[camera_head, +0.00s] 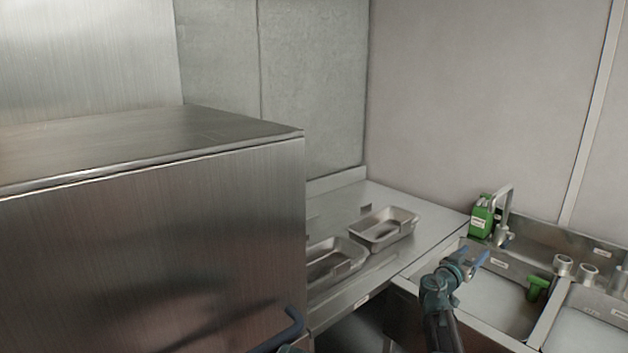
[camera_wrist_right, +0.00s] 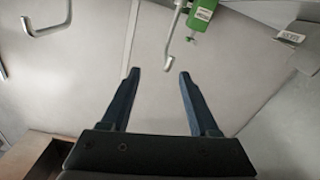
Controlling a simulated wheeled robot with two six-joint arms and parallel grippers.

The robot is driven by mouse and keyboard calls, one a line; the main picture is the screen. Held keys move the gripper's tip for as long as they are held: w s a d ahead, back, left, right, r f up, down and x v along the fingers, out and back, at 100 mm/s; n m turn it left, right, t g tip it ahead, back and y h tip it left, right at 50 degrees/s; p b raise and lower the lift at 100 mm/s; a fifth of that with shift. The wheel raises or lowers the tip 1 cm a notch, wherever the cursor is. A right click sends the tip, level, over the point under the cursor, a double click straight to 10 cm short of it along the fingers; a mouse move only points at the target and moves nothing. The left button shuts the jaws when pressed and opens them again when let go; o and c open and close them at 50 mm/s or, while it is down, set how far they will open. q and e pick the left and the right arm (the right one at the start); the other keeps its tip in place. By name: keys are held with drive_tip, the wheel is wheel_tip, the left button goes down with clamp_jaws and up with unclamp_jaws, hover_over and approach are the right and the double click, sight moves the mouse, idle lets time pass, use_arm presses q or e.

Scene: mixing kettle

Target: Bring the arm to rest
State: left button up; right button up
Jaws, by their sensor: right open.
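My right gripper (camera_head: 474,257) is raised over the left sink basin in the head view, its blue fingers pointing toward the back. The right wrist view shows the same gripper (camera_wrist_right: 158,75) with its two dark blue fingers spread apart and nothing between them.
A large steel box (camera_head: 150,235) fills the left. Two steel pans (camera_head: 382,228) (camera_head: 334,260) sit on the counter (camera_head: 420,208). A green container (camera_head: 482,219) and a faucet (camera_head: 505,199) stand behind the sink. A green object (camera_head: 538,288) is at the basin divider.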

drive_tip(key=s+a+f+n+g+y+b, duration=0.2)
drive_tip(key=s+a+f+g+y+b, duration=0.15)
drive_tip(key=s+a+f, duration=0.7)
drive_tip(key=s+a+f+n+g+y+b, duration=0.3)
drive_tip(key=s+a+f, duration=0.4)
drive_tip(key=a+f, duration=0.55)
use_arm(q)
wheel_tip(320, 180, down, 10)
drive_tip(key=b, duration=0.4)
use_arm(e)
drive_tip(key=s+a+f+n+g+y, duration=0.3)
drive_tip(key=s+a+f, duration=0.2)
drive_tip(key=s+a, duration=0.35)
drive_tip(key=s+a+f+n+g+y, duration=0.3)
drive_tip(key=s+a+f+n, duration=0.15)
drive_tip(key=s+a, duration=0.4)
use_arm(q)
wheel_tip(320, 180, up, 17)
drive_tip(key=p, duration=1.7)
drive_tip(key=shift+s+a+f, duration=0.15)
drive_tip(key=shift+s+a, duration=0.05)
use_arm(e)
wheel_tip(320, 180, up, 17)
drive_tip(key=m, duration=0.1)
drive_tip(key=shift+d+f, duration=0.2)
drive_tip(key=shift+d, duration=0.1)
drive_tip(key=shift+t, duration=0.25)
